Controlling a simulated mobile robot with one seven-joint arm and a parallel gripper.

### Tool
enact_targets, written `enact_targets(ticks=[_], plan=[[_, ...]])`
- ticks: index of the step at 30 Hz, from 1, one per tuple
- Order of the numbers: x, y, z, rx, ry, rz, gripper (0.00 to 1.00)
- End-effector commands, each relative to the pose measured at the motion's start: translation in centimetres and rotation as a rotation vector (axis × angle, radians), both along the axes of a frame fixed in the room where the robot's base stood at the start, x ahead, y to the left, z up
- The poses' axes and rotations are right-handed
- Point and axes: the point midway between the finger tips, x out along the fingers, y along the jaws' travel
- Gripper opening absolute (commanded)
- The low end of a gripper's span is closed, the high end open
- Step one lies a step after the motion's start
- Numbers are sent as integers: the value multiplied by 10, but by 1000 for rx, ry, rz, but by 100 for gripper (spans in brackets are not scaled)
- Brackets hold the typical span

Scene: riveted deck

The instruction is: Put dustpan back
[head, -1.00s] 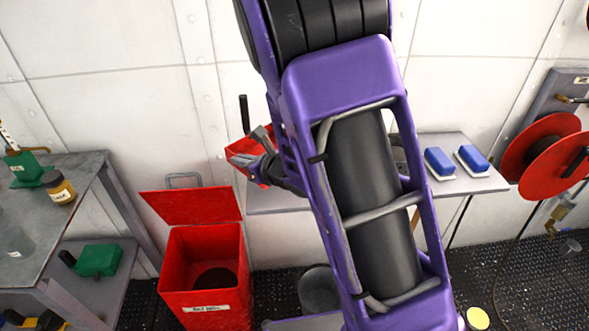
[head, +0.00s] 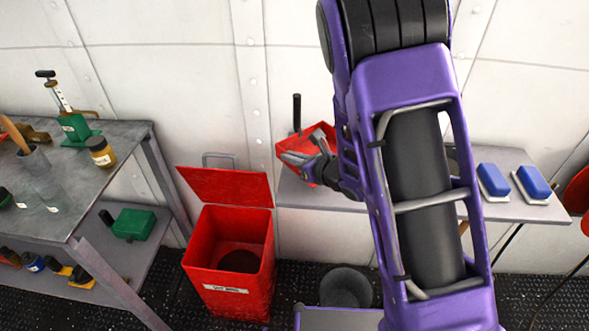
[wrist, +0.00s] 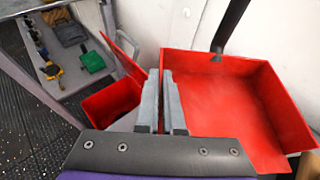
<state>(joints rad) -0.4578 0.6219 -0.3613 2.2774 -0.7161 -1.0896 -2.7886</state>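The red dustpan (head: 318,140), with a dark upright handle (head: 297,114), is in front of the white wall at the left end of the grey wall shelf (head: 300,196). In the wrist view the dustpan's open tray (wrist: 225,105) fills the right half. My gripper (head: 290,157) is at its near left side. In the wrist view the fingers (wrist: 163,88) are close together, with the dustpan's left wall between them. I cannot tell whether the dustpan touches the shelf; my arm hides part of it.
A red bin (head: 230,265) with its lid up stands below left. A dark bucket (head: 346,288) is on the floor. Two blue brushes (head: 493,180) (head: 533,182) lie on the shelf's right part. A grey workbench (head: 90,175) with tools is at left.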

Motion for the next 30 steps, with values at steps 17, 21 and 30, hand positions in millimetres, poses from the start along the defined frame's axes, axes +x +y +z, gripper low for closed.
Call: enact_targets(ticks=[17, 21, 30], plan=[[0, 0, -40, 0, -4, 0, 0], [0, 0, -44, 0, -4, 0, 0], [0, 0, -44, -1, -1, 0, 35]])
